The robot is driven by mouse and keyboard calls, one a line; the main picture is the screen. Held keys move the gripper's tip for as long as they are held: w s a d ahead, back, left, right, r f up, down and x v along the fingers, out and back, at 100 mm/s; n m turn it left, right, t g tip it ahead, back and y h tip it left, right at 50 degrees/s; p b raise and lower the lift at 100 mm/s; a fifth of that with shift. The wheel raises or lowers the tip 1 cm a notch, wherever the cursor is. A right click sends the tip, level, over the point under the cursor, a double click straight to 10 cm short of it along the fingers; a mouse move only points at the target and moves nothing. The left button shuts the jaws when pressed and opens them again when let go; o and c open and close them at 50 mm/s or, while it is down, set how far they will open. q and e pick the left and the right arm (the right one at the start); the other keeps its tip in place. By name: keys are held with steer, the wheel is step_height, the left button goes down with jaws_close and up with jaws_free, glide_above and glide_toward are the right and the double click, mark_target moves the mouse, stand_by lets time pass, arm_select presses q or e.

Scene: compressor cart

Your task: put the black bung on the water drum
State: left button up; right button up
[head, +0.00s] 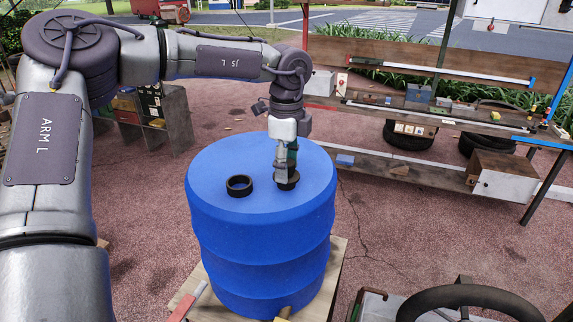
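The blue water drum (262,250) stands upright in the middle of the head view. A black open ring (239,187) sits on its top, left of centre. My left gripper (286,172) points down over the right part of the drum top. Its fingers appear closed on the black bung (287,182), which is at or just above the drum's top, to the right of the ring. The fingers partly hide the bung, and I cannot tell whether it touches the drum. My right gripper is not in view.
The drum stands on a wooden pallet (329,290). A wooden bench (450,110) with tools and small boxes is at the back right. A black curved handle (470,296) is at the bottom right. A shelf unit (165,120) stands behind my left arm. Open paving surrounds the drum.

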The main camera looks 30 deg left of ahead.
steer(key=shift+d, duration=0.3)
arm_select(q)
steer(key=shift+r, duration=0.1)
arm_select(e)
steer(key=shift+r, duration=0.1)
arm_select(q)
steer(key=shift+r+p, duration=0.2)
steer(key=shift+p, duration=0.1)
step_height(320, 180, up, 12)
steer(key=b, duration=0.3)
steer(key=shift+f+b, duration=0.15)
steer(key=shift+b, duration=0.25)
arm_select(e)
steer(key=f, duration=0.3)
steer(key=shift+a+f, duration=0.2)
